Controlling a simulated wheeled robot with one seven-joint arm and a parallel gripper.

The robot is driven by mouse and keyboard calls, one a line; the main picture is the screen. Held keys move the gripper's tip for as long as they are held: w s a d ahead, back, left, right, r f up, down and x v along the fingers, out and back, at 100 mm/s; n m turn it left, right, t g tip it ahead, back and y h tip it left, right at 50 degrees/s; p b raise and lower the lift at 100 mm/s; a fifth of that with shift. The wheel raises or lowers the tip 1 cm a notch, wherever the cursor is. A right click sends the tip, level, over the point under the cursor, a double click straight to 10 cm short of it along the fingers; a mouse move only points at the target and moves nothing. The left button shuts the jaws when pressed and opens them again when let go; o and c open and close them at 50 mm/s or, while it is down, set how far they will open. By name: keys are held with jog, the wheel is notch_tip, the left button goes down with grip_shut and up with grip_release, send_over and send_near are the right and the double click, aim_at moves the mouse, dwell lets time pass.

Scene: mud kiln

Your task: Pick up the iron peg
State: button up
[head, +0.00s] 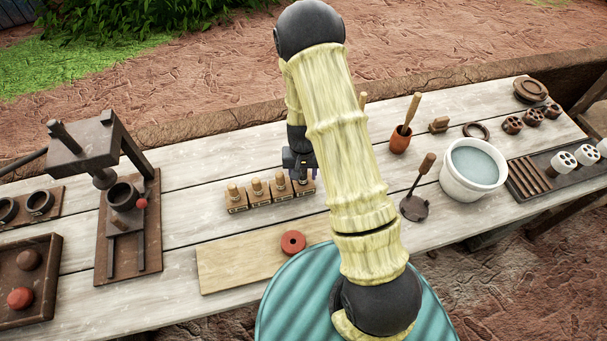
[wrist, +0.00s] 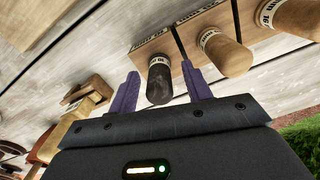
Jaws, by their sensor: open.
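The iron peg (wrist: 159,82) is dark with a pale label band and stands in a wooden block (wrist: 155,52) in the wrist view. My gripper (wrist: 160,88) is open, with one purple finger on each side of the peg. I cannot tell whether either finger touches it. In the head view my gripper (head: 302,172) is over the right end of the row of blocks (head: 262,196), and it hides most of the iron peg there.
Wooden pegs (head: 256,186) stand close beside it in the same row. In front lies a pale board (head: 235,265) with a red ring (head: 293,243). A press (head: 125,215) is at left; a white bucket (head: 473,170) and clay cup (head: 400,140) are at right.

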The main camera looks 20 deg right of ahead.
dwell(0.3)
grip_shut()
jog(key=shift+r, duration=0.6)
notch_tip(320, 180, up, 9)
jog(key=shift+f+b, duration=0.1)
jog(key=shift+b, duration=0.65)
